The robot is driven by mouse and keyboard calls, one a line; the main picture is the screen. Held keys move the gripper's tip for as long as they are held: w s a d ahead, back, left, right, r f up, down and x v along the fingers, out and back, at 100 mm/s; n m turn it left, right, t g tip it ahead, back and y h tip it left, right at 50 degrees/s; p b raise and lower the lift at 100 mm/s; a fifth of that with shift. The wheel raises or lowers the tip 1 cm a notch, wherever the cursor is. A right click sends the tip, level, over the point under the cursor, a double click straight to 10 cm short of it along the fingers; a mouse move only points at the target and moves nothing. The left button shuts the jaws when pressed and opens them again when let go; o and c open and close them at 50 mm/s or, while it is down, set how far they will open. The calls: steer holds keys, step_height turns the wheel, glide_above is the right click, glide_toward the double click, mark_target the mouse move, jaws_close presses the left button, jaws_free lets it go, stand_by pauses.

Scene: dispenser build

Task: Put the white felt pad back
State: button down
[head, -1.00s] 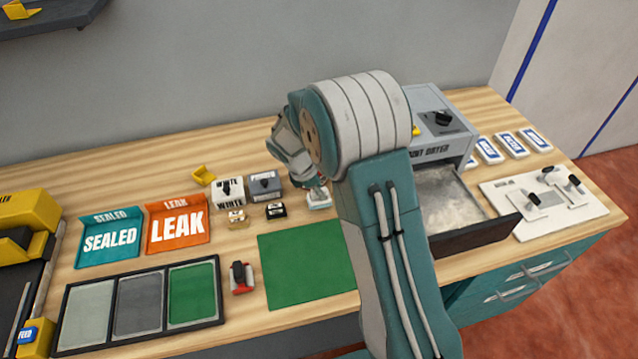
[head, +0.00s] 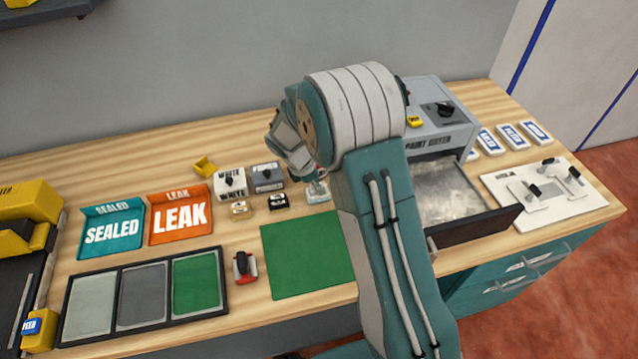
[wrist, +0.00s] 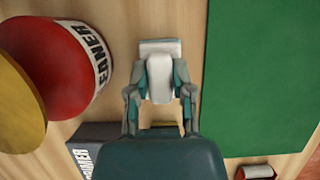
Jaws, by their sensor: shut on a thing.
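The white felt pad (wrist: 159,80) is a small pale block with a wider light end, seen in the wrist view. My gripper (wrist: 160,92) has its two fingers on opposite sides of this block and is shut on it. In the head view my gripper (head: 308,180) is low over the bench, left of my arm, partly hidden by its own links. The pale pad (head: 318,194) shows just below the fingers, close to the wood. Whether it touches the bench is unclear.
A black-topped block (head: 278,203) and a tan one (head: 239,211) stand left of the gripper, before the WHITE box (head: 230,183) and grey box (head: 268,177). A red can (wrist: 55,60) is close by. The green mat (head: 305,255) lies in front.

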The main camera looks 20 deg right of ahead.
steer(key=shift+d+f, duration=0.1)
steer(key=shift+f, duration=0.15)
steer(key=shift+c, duration=2.1)
jaws_free()
steer(key=o, duration=0.4)
steer(key=shift+r, duration=0.1)
steer(key=shift+r, duration=3.9)
